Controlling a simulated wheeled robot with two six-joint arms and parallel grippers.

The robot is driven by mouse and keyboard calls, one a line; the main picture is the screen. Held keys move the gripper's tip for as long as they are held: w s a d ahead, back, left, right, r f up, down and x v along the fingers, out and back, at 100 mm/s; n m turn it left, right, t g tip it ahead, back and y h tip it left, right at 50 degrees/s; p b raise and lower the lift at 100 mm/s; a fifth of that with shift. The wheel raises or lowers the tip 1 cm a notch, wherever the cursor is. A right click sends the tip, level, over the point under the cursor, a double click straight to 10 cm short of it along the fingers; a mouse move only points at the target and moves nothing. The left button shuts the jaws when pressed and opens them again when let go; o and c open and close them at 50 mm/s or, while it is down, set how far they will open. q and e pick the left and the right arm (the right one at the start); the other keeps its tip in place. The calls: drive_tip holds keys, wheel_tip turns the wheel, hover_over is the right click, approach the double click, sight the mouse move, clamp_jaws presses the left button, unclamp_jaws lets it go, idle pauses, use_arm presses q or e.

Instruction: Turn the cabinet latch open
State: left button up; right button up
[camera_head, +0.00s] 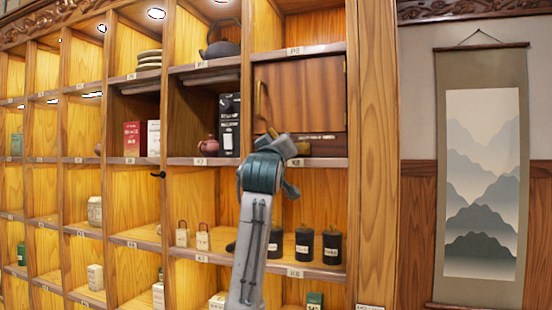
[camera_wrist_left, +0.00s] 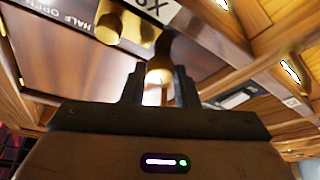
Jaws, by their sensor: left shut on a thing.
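The wooden cabinet door (camera_head: 305,90) is in its compartment at the upper right of the shelf, and it looks closed. A thin brass handle (camera_head: 261,100) is at its left edge. Below it is a dark strip (camera_head: 318,136) with small lettering, which reads "HALF OPEN" upside down in the left wrist view. There, a brass latch piece (camera_wrist_left: 160,72) sits between the fingers of my left gripper (camera_wrist_left: 160,88), which is shut on it. A thick brass stub (camera_wrist_left: 120,27) is beside it. In the head view my left gripper (camera_head: 284,147) partly hides the latch. My right gripper is not visible.
Wooden shelf compartments surround the door. Black canisters (camera_head: 304,243) stand on the shelf below, with tea boxes (camera_head: 229,125) and a small clay pot (camera_head: 208,146) to the left. A dark kettle (camera_head: 221,48) is higher up. A hanging scroll (camera_head: 482,180) is on the right wall.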

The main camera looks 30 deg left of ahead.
use_arm(q)
drive_tip(key=shift+d+r+n+g+y+b, duration=0.1)
drive_tip(key=shift+n+g+y+b, duration=0.2)
drive_tip(key=shift+n+g+b, duration=1.1)
drive_tip(key=shift+r+n+g+y+b, duration=0.1)
drive_tip(key=shift+n+g+y+b, duration=0.15)
drive_tip(key=shift+n, duration=2.35)
drive_tip(key=shift+d+n+g+y+b, duration=0.1)
drive_tip(key=shift+n+g+y+b, duration=0.45)
drive_tip(key=shift+n, duration=1.45)
drive_tip(key=o, duration=1)
